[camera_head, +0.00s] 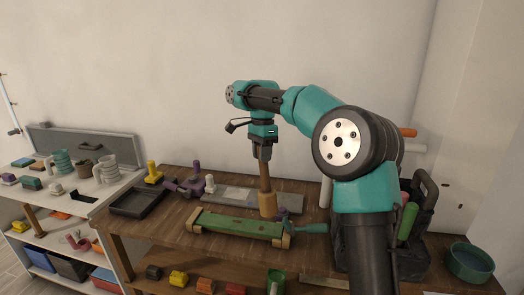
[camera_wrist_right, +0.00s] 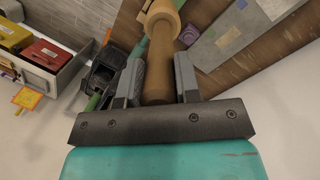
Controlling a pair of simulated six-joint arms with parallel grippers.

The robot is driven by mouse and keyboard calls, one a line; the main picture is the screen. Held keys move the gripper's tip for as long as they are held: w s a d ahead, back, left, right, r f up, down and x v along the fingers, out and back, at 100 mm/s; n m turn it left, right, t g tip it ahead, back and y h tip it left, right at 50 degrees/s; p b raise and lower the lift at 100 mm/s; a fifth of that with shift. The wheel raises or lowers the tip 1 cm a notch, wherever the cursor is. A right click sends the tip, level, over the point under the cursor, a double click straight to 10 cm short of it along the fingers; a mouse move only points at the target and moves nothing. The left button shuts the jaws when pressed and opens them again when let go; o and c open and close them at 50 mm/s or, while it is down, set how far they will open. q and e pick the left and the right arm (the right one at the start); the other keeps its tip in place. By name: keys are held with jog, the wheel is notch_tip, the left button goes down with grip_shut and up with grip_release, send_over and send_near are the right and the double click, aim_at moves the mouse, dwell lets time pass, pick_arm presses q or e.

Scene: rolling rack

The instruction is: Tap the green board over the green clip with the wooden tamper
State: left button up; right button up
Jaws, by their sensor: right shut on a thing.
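My right gripper (camera_head: 263,151) is shut on the handle of the wooden tamper (camera_head: 267,203), above the workbench. The tamper hangs nearly upright with its wide head down, close behind the green board (camera_head: 236,225); I cannot tell whether the head touches anything. In the right wrist view the tamper (camera_wrist_right: 160,75) runs between the two fingers (camera_wrist_right: 157,75). The green board is long, with wooden end pieces, and lies at the bench's front. No green clip can be made out clearly; it may be hidden by the board. My left gripper is not in view.
A grey plate (camera_head: 235,195) lies behind the board. Purple and yellow clamps (camera_head: 153,173) and a black tray (camera_head: 140,203) are to the left. A teal-handled tool (camera_head: 312,228) lies right of the board. A dark tool carrier (camera_head: 423,195) and teal bowl (camera_head: 469,262) stand right.

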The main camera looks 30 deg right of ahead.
aim_at(262, 165)
jog(key=shift+f, duration=2)
